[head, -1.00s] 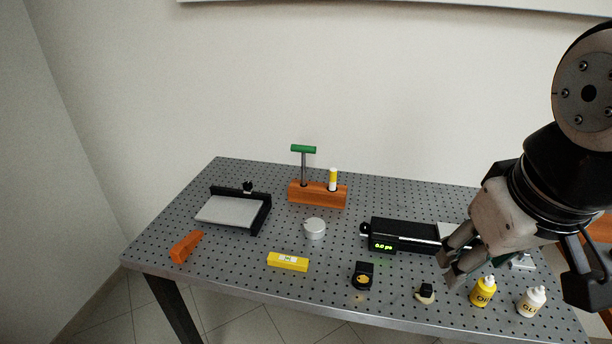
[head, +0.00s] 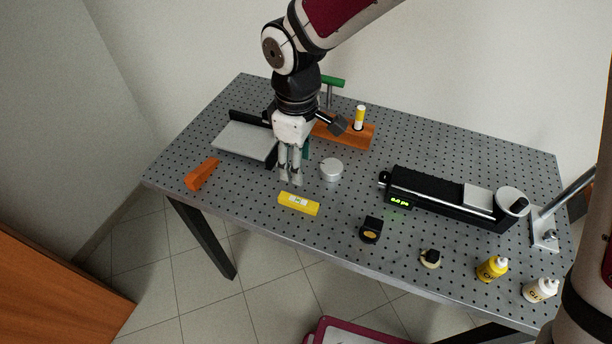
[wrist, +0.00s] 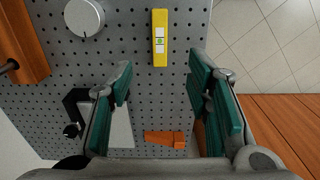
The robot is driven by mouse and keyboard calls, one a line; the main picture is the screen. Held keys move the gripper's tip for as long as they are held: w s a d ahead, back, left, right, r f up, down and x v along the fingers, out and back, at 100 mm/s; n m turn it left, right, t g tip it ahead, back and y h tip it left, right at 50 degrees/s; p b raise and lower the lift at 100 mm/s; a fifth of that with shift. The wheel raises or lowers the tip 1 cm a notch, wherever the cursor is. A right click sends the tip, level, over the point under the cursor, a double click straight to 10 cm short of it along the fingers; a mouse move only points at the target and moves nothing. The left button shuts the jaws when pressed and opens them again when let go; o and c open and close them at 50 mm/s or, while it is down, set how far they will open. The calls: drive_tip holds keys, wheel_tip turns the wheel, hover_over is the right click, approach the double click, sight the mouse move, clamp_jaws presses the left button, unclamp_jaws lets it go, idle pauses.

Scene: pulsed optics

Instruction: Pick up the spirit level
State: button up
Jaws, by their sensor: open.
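The yellow spirit level (head: 299,203) lies flat near the front edge of the perforated table. It also shows in the wrist view (wrist: 160,50), at the top centre, beyond the fingertips and between their lines. My gripper (head: 290,180) is open and empty, pointing down just behind and left of the level, apart from it. In the wrist view its two green-padded fingers (wrist: 160,72) are spread wide.
A grey round knob (head: 331,169) stands close right of my gripper. A wooden block (head: 358,137) with a green-handled tool is behind. A flat plate (head: 245,141) and orange wedge (head: 202,174) lie left. A black stage (head: 440,196) and bottles (head: 492,268) are right.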

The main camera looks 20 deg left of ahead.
hover_over(298, 200)
drive_tip(key=f, duration=0.8)
drive_tip(key=shift+s+f+p, duration=0.25)
drive_tip(key=shift+s+p, duration=0.05)
drive_tip(key=shift+p, duration=0.1)
drive_tip(key=shift+w+f+p, duration=0.2)
drive_tip(key=shift+f+p, duration=0.5)
drive_tip(key=shift+f, duration=2.05)
drive_tip(key=shift+c, duration=0.2)
clamp_jaws()
